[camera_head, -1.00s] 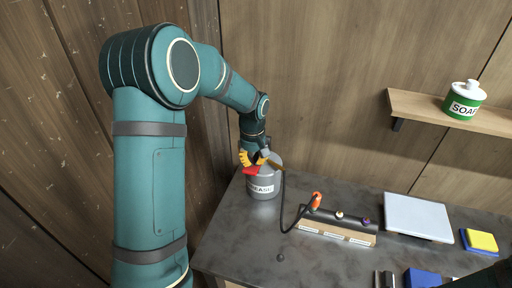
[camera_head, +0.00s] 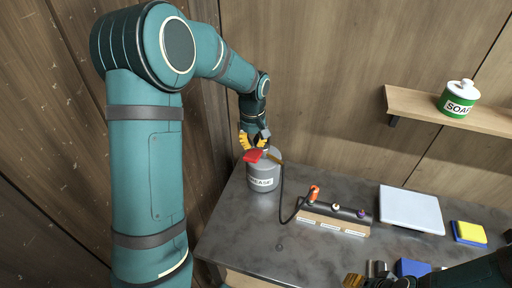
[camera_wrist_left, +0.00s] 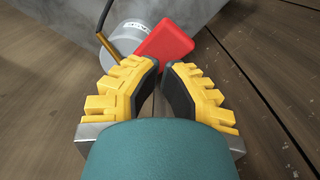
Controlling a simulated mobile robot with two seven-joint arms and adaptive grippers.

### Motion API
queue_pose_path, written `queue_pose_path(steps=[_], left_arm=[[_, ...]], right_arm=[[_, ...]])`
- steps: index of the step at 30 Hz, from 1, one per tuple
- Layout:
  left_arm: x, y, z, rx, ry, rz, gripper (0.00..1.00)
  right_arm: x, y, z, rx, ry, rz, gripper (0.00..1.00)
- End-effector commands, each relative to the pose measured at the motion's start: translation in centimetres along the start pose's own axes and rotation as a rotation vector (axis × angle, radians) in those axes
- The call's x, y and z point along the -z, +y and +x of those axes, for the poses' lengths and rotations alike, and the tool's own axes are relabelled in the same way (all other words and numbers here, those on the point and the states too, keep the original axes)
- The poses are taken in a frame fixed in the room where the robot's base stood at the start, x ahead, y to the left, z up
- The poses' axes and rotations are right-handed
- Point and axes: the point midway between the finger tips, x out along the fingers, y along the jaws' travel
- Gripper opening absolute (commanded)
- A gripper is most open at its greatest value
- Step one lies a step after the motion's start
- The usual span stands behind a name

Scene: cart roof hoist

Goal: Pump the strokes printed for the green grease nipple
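The grey grease can (camera_head: 263,178) stands at the table's back left, its label partly legible. Its red pump handle (camera_head: 253,156) sticks out at the top; it also shows in the left wrist view (camera_wrist_left: 166,40). My left gripper (camera_head: 254,146) is just above the handle. In the left wrist view its yellow fingers (camera_wrist_left: 164,68) are slightly apart, with the handle just beyond the tips. A black hose runs to an orange coupler (camera_head: 314,191) at the left end of the nipple bar (camera_head: 338,210). No green nipple is distinguishable. My right gripper (camera_head: 370,280) is at the bottom edge, partly cut off.
A pale nipple (camera_head: 336,206) and a purple nipple (camera_head: 361,213) show on the bar, with small unreadable labels below. A white panel (camera_head: 411,209), yellow sponge (camera_head: 469,232) and blue block (camera_head: 411,267) lie right. A shelf (camera_head: 440,108) holds a soap jar (camera_head: 459,98).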

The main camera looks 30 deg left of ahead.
Motion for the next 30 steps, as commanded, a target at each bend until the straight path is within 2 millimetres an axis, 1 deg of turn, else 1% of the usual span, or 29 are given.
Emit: queue_pose_path(steps=[6,13,18,21,30], left_arm=[[0.0,0.0,-2.2,-0.001,0.002,0.000,0.00],[0.0,0.0,-4.1,-0.001,0.001,0.000,0.00],[0.1,0.0,-5.4,-0.002,0.002,0.000,0.00],[0.0,0.0,-5.8,-0.002,0.002,0.000,0.00],[0.0,0.0,-5.8,-0.001,0.001,0.000,0.00]], right_arm=[[0.2,-0.6,-1.6,0.000,0.000,0.000,0.47],[0.3,-0.9,-2.3,0.000,0.001,0.000,0.47],[0.3,-0.8,-2.1,0.000,0.000,0.000,0.47],[0.3,-0.8,-2.1,0.000,0.000,0.000,0.47],[0.3,-0.8,-2.1,0.000,0.000,0.000,0.47]])
